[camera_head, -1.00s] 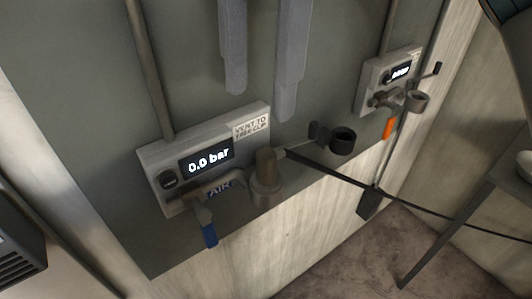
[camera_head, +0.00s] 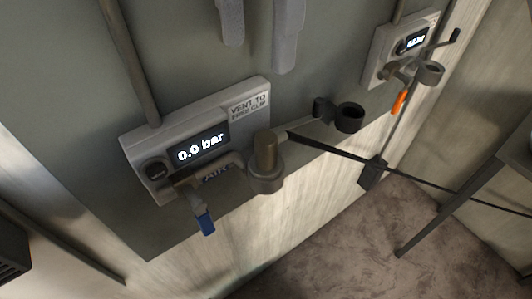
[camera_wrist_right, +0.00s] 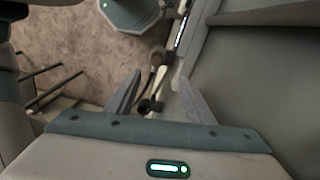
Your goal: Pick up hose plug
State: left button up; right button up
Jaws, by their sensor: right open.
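The hose plug (camera_head: 265,150) is a brownish upright cylinder seated in a round grey ring fitting (camera_head: 264,181) at the front right of the wall unit marked AIR. My right gripper (camera_head: 258,58) shows as two grey fingers at the top of the head view, apart and empty, above the plug in the picture. In the right wrist view the right gripper (camera_wrist_right: 158,85) is also open, with small dark fittings (camera_wrist_right: 150,105) between its fingers. I cannot tell the plug there. My left gripper is not in view.
The unit's display (camera_head: 203,146) reads 0.0 bar, with a blue-handled valve (camera_head: 206,222) below. A black clip ring (camera_head: 349,117) sits to the right. A second unit (camera_head: 392,50) with an orange handle (camera_head: 399,103) is farther right. A table (camera_head: 470,185) stands at the right.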

aim_at(266, 138)
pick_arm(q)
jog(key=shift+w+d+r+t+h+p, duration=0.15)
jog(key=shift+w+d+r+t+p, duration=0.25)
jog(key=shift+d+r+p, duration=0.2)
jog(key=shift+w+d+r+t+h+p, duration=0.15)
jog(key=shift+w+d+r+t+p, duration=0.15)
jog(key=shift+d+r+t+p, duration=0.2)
pick_arm(e)
notch_tip(266, 138, down, 12)
jog(key=shift+d+f, duration=0.1)
jog(key=shift+f, duration=0.05)
jog(key=shift+s+d+f+p, duration=0.1)
jog(key=shift+f+p, duration=0.2)
jog(key=shift+p, duration=0.05)
jog(key=f, duration=0.1)
jog(key=f+p, duration=0.1)
jog(key=f, duration=0.2)
jog(key=shift+d, duration=0.25)
jog(key=shift+f, duration=0.1)
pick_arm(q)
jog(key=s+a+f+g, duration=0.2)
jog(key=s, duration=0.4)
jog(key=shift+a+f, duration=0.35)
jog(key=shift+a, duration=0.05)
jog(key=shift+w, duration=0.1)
